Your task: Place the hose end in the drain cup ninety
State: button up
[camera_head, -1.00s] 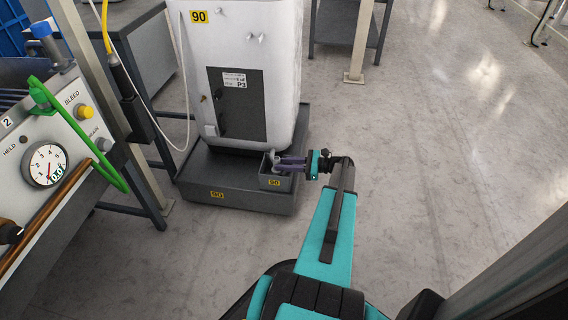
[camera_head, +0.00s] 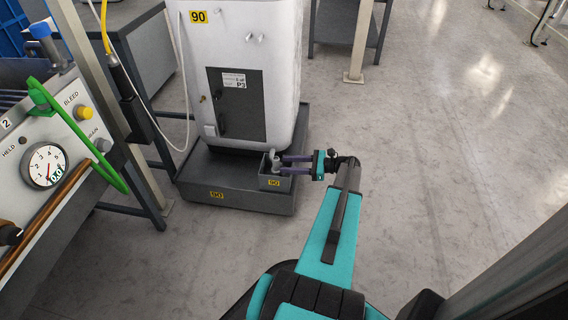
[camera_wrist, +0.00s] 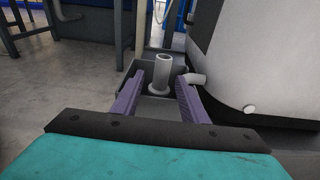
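The drain cup ninety (camera_head: 275,183) is a small grey open box with a yellow 90 label, on the front right corner of the tray under the white tank. A short light grey tube with a wider lower end, which looks like the hose end (camera_wrist: 163,70), stands upright in the cup (camera_wrist: 126,88) in the wrist view. It also shows above the cup rim in the head view (camera_head: 275,157). My gripper (camera_head: 281,164) is at the cup's right side, its purple fingers apart and nothing held between them. In the wrist view the fingers (camera_wrist: 160,82) flank the tube's near side.
The white tank (camera_head: 240,60) stands in a dark grey tray (camera_head: 225,202). A pale spout (camera_wrist: 196,78) sits close to my right finger. A panel with a gauge (camera_head: 45,165) and green handle is at left. The floor (camera_head: 440,170) at right is clear.

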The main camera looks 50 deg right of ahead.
jog(key=p+v, duration=0.3)
jog(key=v, duration=0.6)
jog(key=shift+s+d+r, duration=0.15)
jog(key=shift+s+d, duration=0.05)
dwell(0.3)
